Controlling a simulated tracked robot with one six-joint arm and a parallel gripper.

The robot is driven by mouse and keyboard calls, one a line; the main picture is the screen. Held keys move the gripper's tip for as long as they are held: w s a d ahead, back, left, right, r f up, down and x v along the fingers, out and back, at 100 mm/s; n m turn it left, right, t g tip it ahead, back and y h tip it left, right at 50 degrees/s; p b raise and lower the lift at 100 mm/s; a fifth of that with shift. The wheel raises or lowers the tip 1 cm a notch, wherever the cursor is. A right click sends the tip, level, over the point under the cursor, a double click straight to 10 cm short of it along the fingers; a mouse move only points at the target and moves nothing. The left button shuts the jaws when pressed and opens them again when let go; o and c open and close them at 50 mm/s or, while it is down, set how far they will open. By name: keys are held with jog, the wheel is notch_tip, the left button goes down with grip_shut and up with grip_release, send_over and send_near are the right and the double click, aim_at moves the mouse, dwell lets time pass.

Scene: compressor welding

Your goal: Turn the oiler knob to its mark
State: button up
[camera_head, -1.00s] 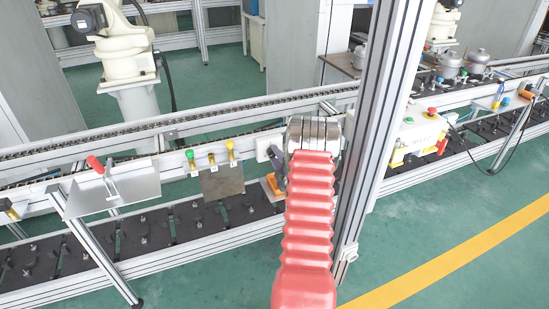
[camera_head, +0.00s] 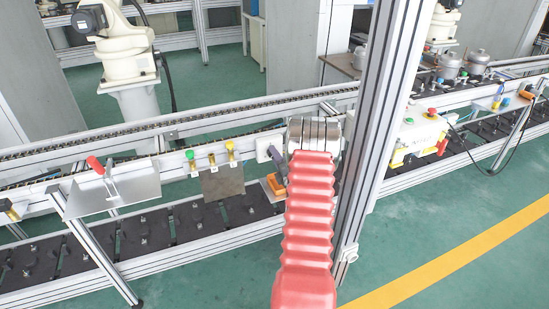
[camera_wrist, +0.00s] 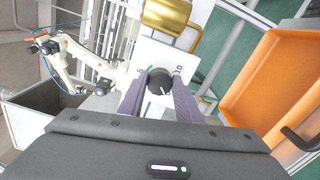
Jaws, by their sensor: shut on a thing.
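The oiler knob (camera_wrist: 160,82) is round and black with a white pointer line, on a white plate (camera_wrist: 146,56) in the wrist view. A green mark (camera_wrist: 150,69) and small black figures show on the plate beside the knob. The white pointer faces the near side, away from the green mark. My gripper (camera_wrist: 160,88) is shut on the knob, with one purple finger on each side. In the head view my gripper (camera_head: 276,158) is at the white plate (camera_head: 265,147) on the rail; the knob is hidden there.
A gold cylinder (camera_wrist: 165,14) sits just beyond the plate. An orange bin (camera_wrist: 270,85) lies to the right in the wrist view. In the head view, an upright aluminium post (camera_head: 378,130) stands close right of my arm, and yellow fittings (camera_head: 230,152) are left.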

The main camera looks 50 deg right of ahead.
jog(key=shift+w+a+f, duration=0.15)
jog(key=shift+a, duration=0.15)
jog(key=o, duration=1.1)
jog(key=shift+d, duration=0.2)
jog(key=shift+c, duration=0.2)
jog(key=v, duration=1.4)
